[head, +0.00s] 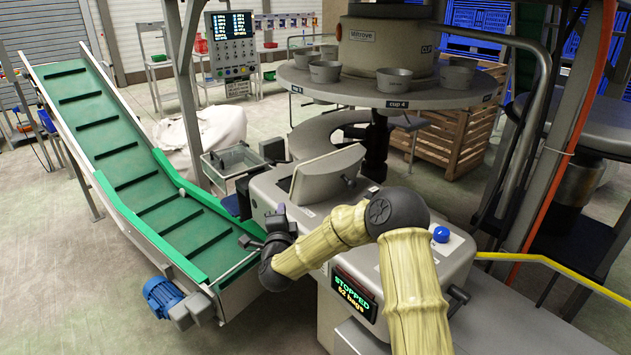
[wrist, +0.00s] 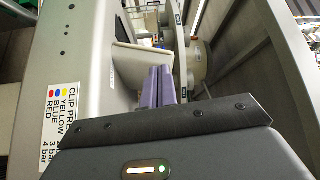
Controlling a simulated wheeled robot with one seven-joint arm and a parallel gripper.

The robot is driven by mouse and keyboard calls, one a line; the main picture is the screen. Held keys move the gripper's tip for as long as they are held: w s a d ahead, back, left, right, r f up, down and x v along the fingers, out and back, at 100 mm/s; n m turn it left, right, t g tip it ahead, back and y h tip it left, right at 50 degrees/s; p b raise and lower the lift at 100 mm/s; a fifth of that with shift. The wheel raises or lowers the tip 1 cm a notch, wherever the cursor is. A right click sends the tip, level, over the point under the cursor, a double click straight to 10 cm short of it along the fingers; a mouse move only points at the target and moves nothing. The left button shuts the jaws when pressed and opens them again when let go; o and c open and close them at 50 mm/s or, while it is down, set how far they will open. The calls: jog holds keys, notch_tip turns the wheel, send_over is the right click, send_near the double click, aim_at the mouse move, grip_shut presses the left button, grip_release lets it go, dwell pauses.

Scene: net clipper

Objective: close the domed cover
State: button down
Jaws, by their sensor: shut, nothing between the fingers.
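The domed cover (head: 335,172) is a grey rounded shell on top of the clipper machine (head: 300,205) in the head view. It stands tilted up, with a paler flat face toward the left and a small dark knob on its right side. My gripper (head: 281,210) is at the machine's left side, below and left of the cover, apart from it as far as I can tell. In the wrist view my gripper's purple fingers (wrist: 158,88) are together and empty. A pale-edged grey part (wrist: 128,62) lies just beyond them; I cannot tell whether they touch it.
A green conveyor (head: 150,190) slopes down to the left of my gripper. A round table with grey cups (head: 390,85) stands behind the machine. A blue button (head: 441,234) and a "STOPPED" display (head: 356,291) are on the machine. A clip-pressure label (wrist: 60,125) shows in the wrist view.

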jog(key=d+f+m+g+h, duration=0.1)
jog(key=d+m+h, duration=0.5)
jog(key=m+h, duration=0.3)
jog(key=shift+d+f+m+g+p, duration=0.2)
jog(key=shift+m+g+p, duration=0.15)
jog(key=shift+m, duration=0.35)
jog(key=shift+s+a+r, duration=0.1)
jog(key=shift+s, duration=0.05)
jog(key=p, duration=0.4)
send_near(322, 174)
jog(key=x, duration=0.4)
jog(key=shift+w+d, duration=0.2)
jog(key=shift+d, duration=0.2)
jog(key=shift+w+a, duration=0.1)
jog(key=shift+w, duration=0.45)
jog(key=shift+r, duration=0.1)
